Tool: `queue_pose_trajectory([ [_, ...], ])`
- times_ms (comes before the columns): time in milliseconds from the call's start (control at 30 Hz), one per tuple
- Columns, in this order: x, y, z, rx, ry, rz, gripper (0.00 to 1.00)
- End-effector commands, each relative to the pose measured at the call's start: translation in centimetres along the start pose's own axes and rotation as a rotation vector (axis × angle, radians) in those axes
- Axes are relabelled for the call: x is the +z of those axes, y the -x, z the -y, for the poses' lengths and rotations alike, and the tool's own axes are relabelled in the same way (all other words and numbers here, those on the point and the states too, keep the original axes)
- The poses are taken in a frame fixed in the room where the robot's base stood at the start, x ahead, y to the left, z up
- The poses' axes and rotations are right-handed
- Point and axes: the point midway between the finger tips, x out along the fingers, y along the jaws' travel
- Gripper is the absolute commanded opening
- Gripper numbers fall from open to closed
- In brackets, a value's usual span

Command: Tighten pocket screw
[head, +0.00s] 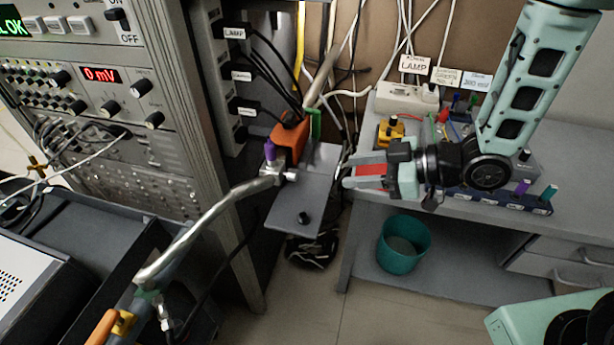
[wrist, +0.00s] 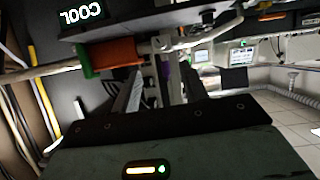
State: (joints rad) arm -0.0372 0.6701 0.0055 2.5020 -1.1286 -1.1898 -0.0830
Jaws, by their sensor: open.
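A metal fitting (head: 284,173) with a short cross-piece sits at the end of a bent metal pipe (head: 205,222), beside a purple part (head: 269,151). I cannot tell for certain which part is the pocket screw. In the wrist view the metal fitting (wrist: 160,44) lies ahead, beyond the fingers. An orange block (head: 288,137) and a green tab (head: 316,124) stand just behind it; the orange block also shows in the wrist view (wrist: 115,52). My gripper (head: 346,176) is open and empty, right of the fitting, with its fingers pointing left towards it and a gap between.
A grey plate (head: 300,195) with a black knob (head: 304,218) lies below the fitting. An instrument rack (head: 120,110) stands left. A desk (head: 455,225) with a yellow-black switch box (head: 390,131) is right. Cables hang behind. A teal bin (head: 403,245) stands below.

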Motion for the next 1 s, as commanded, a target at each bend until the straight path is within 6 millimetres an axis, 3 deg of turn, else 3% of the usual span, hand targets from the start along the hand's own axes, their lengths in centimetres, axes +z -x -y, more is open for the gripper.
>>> queue_pose_trajectory([
  [300, -0.2, -6.7, 0.1, -0.003, 0.001, 0.0, 0.44],
  [500, -0.2, -10.0, 0.1, -0.001, 0.0, 0.001, 0.44],
  [700, -0.1, -11.5, 0.0, 0.001, 0.0, 0.001, 0.44],
  [1000, -0.1, -11.8, 0.0, 0.002, 0.0, 0.0, 0.44],
])
